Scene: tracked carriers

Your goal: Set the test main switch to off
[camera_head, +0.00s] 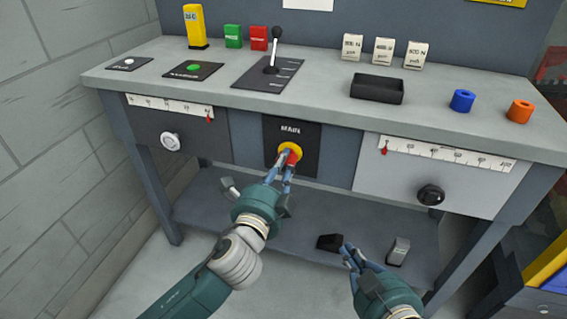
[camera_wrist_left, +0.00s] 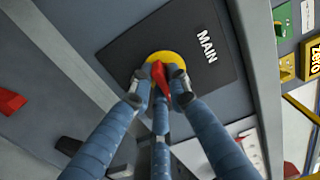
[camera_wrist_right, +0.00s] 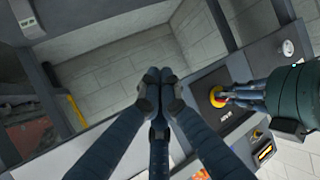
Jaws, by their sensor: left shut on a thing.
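The main switch is a red handle (camera_head: 292,157) on a yellow round base (camera_head: 289,151), set on a black plate marked MAIN (camera_head: 305,133) on the bench front. My left gripper (camera_head: 286,165) is shut on the red handle. The left wrist view shows the red handle (camera_wrist_left: 160,75) between the blue fingers, with the yellow base (camera_wrist_left: 166,61) behind it. The handle's lower part is hidden by the fingers. My right gripper (camera_head: 352,255) is empty, low in front of the bench. In the right wrist view its fingertips (camera_wrist_right: 158,78) are close together.
Drawer knobs (camera_head: 171,141) (camera_head: 431,194) flank the switch. Two small blocks (camera_head: 330,242) (camera_head: 399,250) lie below the bench.

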